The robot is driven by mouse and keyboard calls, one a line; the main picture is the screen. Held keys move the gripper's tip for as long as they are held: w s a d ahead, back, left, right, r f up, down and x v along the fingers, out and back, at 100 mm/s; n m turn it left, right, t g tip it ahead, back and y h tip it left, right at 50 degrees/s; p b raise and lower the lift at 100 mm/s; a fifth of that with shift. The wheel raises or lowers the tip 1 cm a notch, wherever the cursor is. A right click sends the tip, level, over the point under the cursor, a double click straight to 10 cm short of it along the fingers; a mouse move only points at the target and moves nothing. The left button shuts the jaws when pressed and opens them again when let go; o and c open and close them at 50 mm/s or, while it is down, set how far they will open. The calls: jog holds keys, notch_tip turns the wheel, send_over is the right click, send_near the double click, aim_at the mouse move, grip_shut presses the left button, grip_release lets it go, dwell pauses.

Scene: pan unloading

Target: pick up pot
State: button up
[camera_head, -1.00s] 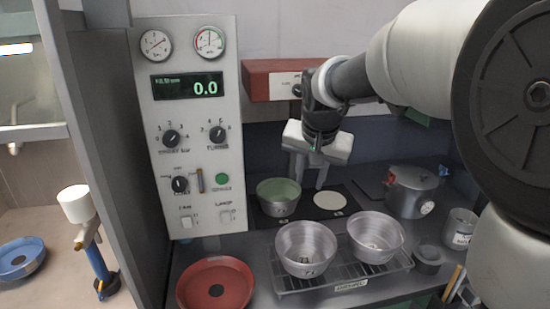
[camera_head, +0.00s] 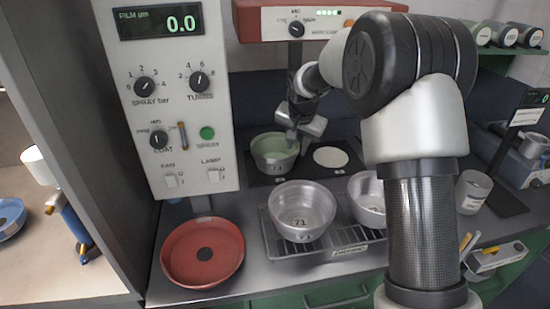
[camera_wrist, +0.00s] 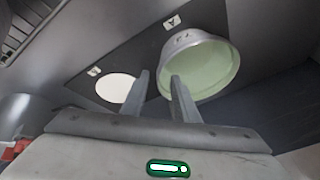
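A metal pot with a pale green inside (camera_head: 274,150), marked with a number, stands upright on a dark plate (camera_head: 345,178); it also shows in the wrist view (camera_wrist: 203,68). My gripper (camera_head: 293,139) is at the pot's right rim in the head view. In the wrist view my gripper (camera_wrist: 159,76) is open, with a gap between its fingers. One finger overlaps the green inside and the other appears outside the rim. I cannot tell whether they touch the wall. Two silver pots, one marked 71 (camera_head: 302,207) and one partly behind my arm (camera_head: 366,192), stand on a wire rack (camera_head: 277,236).
A white disc (camera_head: 330,157) lies right of the green pot. A red dish (camera_head: 203,252) sits front left beside the control panel (camera_head: 168,100). A red-fronted unit (camera_head: 300,20) overhangs the bench. A pale cup (camera_head: 473,191) stands at right.

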aim_at(295, 154)
jog(key=x, duration=0.6)
jog(key=shift+w+a+f, duration=0.1)
jog(key=shift+w+f, duration=0.05)
jog(key=shift+w, duration=0.1)
grip_shut()
